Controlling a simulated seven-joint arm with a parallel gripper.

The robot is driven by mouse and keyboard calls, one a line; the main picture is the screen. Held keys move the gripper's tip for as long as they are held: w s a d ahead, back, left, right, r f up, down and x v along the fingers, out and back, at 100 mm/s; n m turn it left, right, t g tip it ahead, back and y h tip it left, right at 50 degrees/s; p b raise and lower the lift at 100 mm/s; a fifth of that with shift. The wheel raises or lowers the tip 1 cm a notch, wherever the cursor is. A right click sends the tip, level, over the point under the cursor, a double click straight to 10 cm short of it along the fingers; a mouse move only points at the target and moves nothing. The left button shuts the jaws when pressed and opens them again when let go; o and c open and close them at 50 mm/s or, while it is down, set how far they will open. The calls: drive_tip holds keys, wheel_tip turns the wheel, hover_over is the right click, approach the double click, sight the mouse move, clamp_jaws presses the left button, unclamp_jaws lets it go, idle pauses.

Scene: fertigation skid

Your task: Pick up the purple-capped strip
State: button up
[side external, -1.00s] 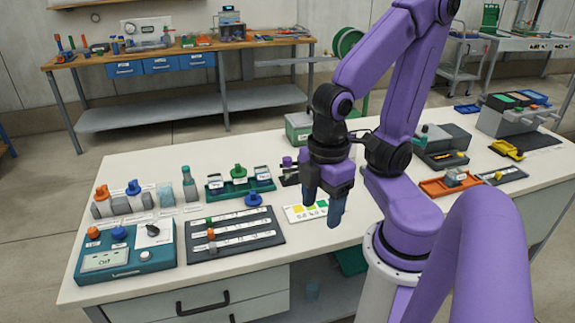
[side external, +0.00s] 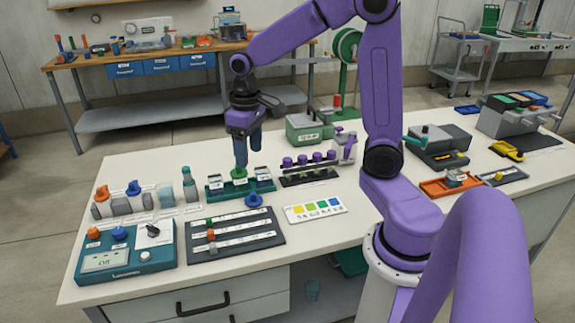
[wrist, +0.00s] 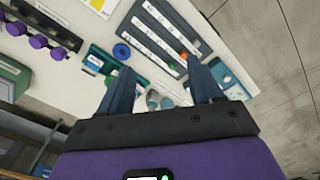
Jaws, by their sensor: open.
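A dark strip (side external: 310,179) with several purple caps (side external: 317,157) in a row stands near the middle of the table. Part of this purple-capped row also shows at the upper left of the wrist view (wrist: 38,41). My gripper (side external: 248,152) is open and empty, pointing down, left of the purple caps and above the teal tray (side external: 262,187) with the green knob (side external: 239,173). In the wrist view my fingers (wrist: 158,82) are apart with nothing held between them.
A green-grey box (side external: 308,130) stands behind the purple-capped strip. A white colour card (side external: 315,210) lies in front of it. A dark panel with white rows (side external: 236,234), a blue knob (side external: 253,200) and a teal control box (side external: 125,255) are at the front left.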

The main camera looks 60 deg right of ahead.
drive_tip(key=w+d+f+m, duration=0.1)
drive_tip(key=w+d+m, duration=0.45)
drive_tip(key=d, duration=0.75)
drive_tip(key=m, duration=0.5)
hover_over(288, 160)
drive_tip(key=f, duration=1.3)
drive_tip(key=shift+s+d+f, duration=0.1)
drive_tip(key=shift+d, duration=0.2)
drive_tip(key=shift+a+f, duration=0.15)
drive_tip(key=shift+f, duration=1.35)
drive_tip(key=shift+a+f, duration=0.15)
drive_tip(key=shift+f, duration=1.35)
drive_tip(key=c, duration=1.1)
